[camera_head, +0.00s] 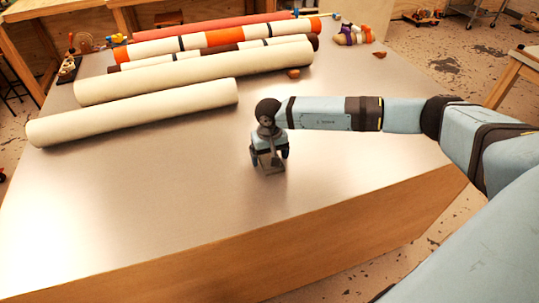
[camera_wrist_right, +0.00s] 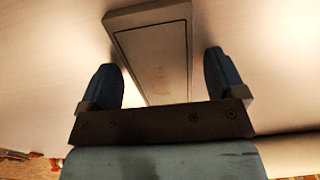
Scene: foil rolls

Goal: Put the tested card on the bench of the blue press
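My right gripper (camera_head: 269,155) points down over the bare middle of the table. A flat grey rectangular piece with a dark outline, perhaps the card (camera_wrist_right: 155,50), lies between its fingers in the right wrist view. A gap shows on each side of it, so the gripper looks open around or above it. In the head view, a small grey-brown part of this piece (camera_head: 271,168) shows below the fingers. I cannot make out a blue press in either view. My left gripper is not in view.
Two cream rolls (camera_head: 140,112) lie across the left of the table (camera_head: 130,215). Behind them are banded orange-and-white rolls (camera_head: 225,38) and a red roll (camera_head: 200,27). Small items (camera_head: 352,34) stand at the far edge. The table's front and right are clear.

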